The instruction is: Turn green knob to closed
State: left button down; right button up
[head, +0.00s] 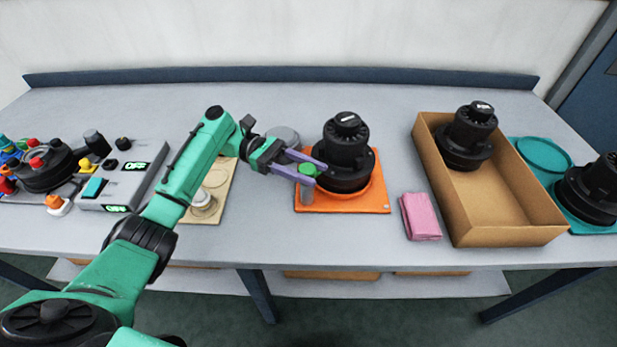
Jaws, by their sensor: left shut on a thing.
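A green knob (309,170) sits on top of a short grey post at the left side of an orange base plate (352,204). A black scrubber tank (346,155) stands upright on the same plate, just right of the knob. My left gripper (314,173) reaches in from the left with its purple fingers on either side of the green knob, shut on it. The fingers hide part of the knob, and I cannot read its turn position. My right gripper is not in view.
A cardboard box (500,225) holding another black tank (467,137) stands to the right. A pink cloth (420,216) lies between box and plate. A grey control box (125,175) stands left.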

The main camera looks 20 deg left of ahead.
pick_arm(q)
jog(key=shift+m+g, duration=0.4)
jog(key=shift+g, duration=0.2)
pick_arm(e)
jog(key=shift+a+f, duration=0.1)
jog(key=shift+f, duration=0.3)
pick_arm(q)
jog(key=shift+c, duration=1.9)
grip_release()
